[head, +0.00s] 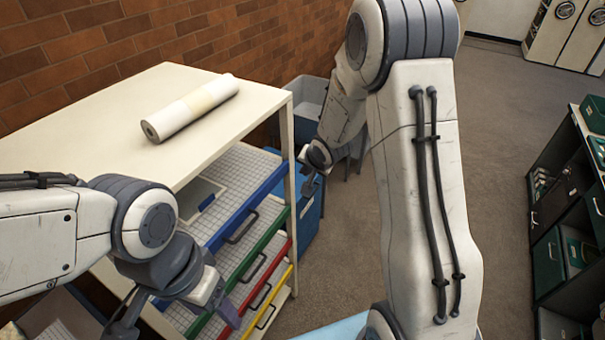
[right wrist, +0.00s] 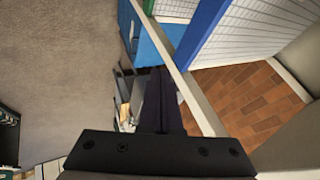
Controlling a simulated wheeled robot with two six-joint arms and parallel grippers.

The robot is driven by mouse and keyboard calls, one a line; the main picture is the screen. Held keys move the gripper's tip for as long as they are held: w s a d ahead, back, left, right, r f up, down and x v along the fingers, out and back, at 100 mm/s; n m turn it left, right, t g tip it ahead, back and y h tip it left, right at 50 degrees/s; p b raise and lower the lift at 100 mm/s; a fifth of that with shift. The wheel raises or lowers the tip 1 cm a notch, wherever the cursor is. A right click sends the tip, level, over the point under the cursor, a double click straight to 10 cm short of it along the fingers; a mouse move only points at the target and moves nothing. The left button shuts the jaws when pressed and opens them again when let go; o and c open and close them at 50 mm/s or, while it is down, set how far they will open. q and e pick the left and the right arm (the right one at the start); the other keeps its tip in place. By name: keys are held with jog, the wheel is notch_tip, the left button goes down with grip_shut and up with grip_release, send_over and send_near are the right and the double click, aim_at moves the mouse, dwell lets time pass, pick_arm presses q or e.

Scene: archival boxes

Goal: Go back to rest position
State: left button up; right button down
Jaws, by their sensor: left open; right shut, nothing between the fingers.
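My left gripper (head: 176,318) is at the lower left of the head view, in front of the shelf unit's colored-edged drawers. Its fingers are spread and nothing shows between them. My right gripper (head: 308,186) is near the middle of the head view, beside the shelf unit's right corner and above a blue bin (head: 308,212). In the right wrist view its dark fingers (right wrist: 162,100) are together and empty. My right upper arm fills the center right of the head view.
A cream shelf unit (head: 100,110) carries a rolled paper tube (head: 190,107) on top. Its drawers have blue, green, red and yellow fronts. A grey bin (head: 308,105) stands behind by the brick wall. A dark shelf (head: 560,215) with green boxes is at right. Carpet between is clear.

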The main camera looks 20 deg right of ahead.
jog(key=s+a+r+n+g+b, duration=0.1)
jog(key=s+a+n+g+b, duration=0.2)
jog(key=s+a+n+b, duration=0.75)
pick_arm(q)
notch_tip(320, 180, down, 10)
jog(key=shift+c, duration=0.3)
pick_arm(e)
jog(key=s+a+n+g, duration=0.2)
jog(key=s+a, duration=0.1)
jog(key=s, duration=0.9)
jog(key=s+a+n+g, duration=0.2)
jog(key=s+a+n, duration=0.1)
jog(key=s, duration=0.9)
jog(key=shift+s+a+f+y, duration=0.15)
jog(key=shift+a+f+y, duration=0.15)
jog(key=shift+f, duration=0.05)
